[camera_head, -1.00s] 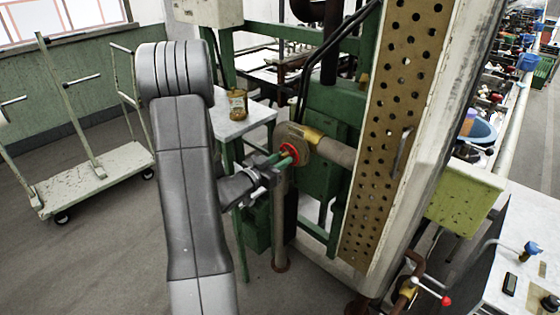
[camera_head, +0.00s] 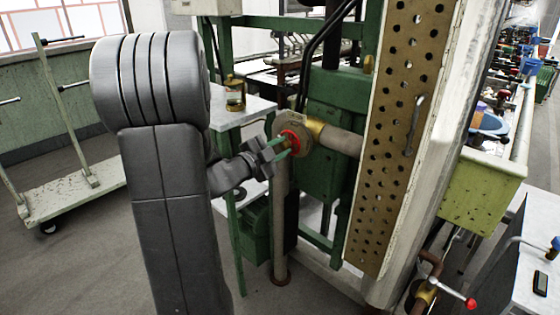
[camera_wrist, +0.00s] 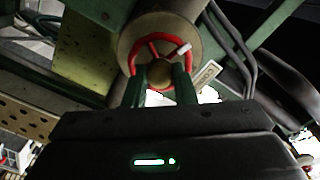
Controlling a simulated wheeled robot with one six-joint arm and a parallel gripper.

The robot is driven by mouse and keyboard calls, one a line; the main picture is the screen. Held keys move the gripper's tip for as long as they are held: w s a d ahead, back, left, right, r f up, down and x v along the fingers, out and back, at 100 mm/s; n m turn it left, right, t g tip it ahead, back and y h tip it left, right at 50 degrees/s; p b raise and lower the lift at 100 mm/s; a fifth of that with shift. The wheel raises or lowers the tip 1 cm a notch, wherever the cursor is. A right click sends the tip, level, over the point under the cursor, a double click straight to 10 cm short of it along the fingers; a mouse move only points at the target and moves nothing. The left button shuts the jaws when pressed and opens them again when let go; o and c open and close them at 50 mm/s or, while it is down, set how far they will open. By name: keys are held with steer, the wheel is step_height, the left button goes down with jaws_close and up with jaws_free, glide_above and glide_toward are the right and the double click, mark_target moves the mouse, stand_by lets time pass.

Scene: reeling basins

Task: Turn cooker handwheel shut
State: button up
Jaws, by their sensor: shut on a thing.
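The cooker handwheel (camera_head: 294,137) is a small red spoked wheel on the end of a horizontal pipe with a brass collar. In the wrist view the red handwheel (camera_wrist: 153,45) shows its rim, spokes and a round brass-coloured hub. My gripper (camera_head: 282,148) reaches it from the left, and its green fingers meet the wheel. In the wrist view my gripper (camera_wrist: 160,82) has one finger on each side of the hub, closed at the lower part of the wheel. The fingers hide part of the lower rim.
A tall perforated panel (camera_head: 390,140) stands just right of the pipe. A white table (camera_head: 240,113) with a tin (camera_head: 235,95) is behind my arm. A vertical pipe (camera_head: 281,225) stands below the wheel. A trolley (camera_head: 75,185) is at the left, with bare floor between.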

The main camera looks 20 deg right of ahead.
steer(key=m+b, duration=0.4)
steer(key=shift+f, duration=0.35)
steer(key=m+b, duration=0.4)
steer(key=b, duration=0.1)
steer(key=m+b, duration=0.4)
steer(key=b, duration=0.1)
steer(key=shift+m, duration=0.3)
steer(key=shift+r+m+b, duration=0.1)
steer(key=shift+m+b, duration=0.6)
steer(key=shift+m, duration=0.2)
steer(key=shift+r+m, duration=0.15)
steer(key=shift+m, duration=0.15)
steer(key=o, duration=0.9)
steer(key=shift+c, duration=0.2)
steer(key=shift+r, duration=0.1)
steer(key=v, duration=0.7)
